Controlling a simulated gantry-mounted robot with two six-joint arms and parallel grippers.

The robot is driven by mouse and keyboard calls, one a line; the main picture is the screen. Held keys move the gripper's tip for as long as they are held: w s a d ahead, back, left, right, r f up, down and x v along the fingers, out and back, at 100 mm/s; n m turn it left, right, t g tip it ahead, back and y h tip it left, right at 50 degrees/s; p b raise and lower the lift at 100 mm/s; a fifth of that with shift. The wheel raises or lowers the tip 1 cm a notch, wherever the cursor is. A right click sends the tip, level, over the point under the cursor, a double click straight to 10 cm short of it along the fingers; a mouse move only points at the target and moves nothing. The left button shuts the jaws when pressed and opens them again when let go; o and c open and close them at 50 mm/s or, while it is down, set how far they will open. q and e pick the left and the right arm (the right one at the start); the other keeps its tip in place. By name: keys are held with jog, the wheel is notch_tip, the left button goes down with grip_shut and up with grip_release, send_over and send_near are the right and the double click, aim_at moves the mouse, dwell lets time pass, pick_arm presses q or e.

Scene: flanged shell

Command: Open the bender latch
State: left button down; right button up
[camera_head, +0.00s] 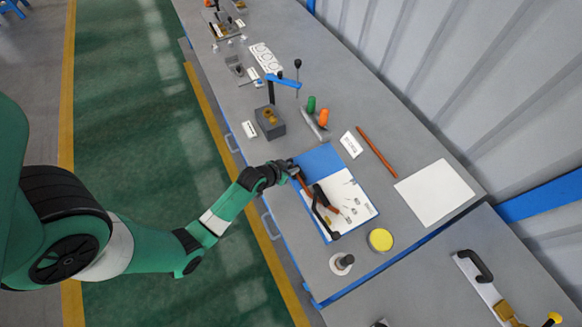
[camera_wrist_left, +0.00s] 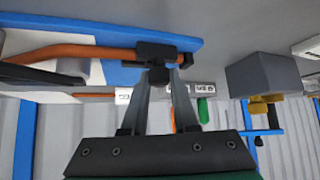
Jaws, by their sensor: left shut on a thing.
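The bender (camera_head: 307,187) lies on a blue and white board (camera_head: 316,158) on the bench. It has an orange-brown handle and a black arm. In the left wrist view the orange handle (camera_wrist_left: 80,50) runs into a black block (camera_wrist_left: 158,50), which looks like the latch. My left gripper (camera_head: 290,170) is at the upper left end of the bender. In the left wrist view its fingers (camera_wrist_left: 159,78) are shut on a small dark part under the block, which appears to belong to the latch. The fingers partly hide this part. My right gripper is not in view.
Small metal parts (camera_head: 352,198) lie on the board's white area. A grey box (camera_head: 270,122) with a brass-coloured part stands above the board. Nearby are green and orange-capped tools (camera_head: 322,116), an orange rod (camera_head: 377,152), a yellow disc (camera_head: 380,239) and a white sheet (camera_head: 434,192).

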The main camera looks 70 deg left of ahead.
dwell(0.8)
pick_arm(q)
jog(key=shift+s+r+p, duration=0.15)
jog(key=shift+s+p, duration=0.1)
jog(key=shift+p, duration=0.05)
jog(key=shift+s+d+p, duration=0.15)
jog(key=shift+s+p, duration=0.45)
jog(key=shift+s, duration=0.6)
jog(key=shift+w, duration=0.1)
jog(key=c, duration=0.7)
grip_release()
jog(key=shift+s, duration=0.2)
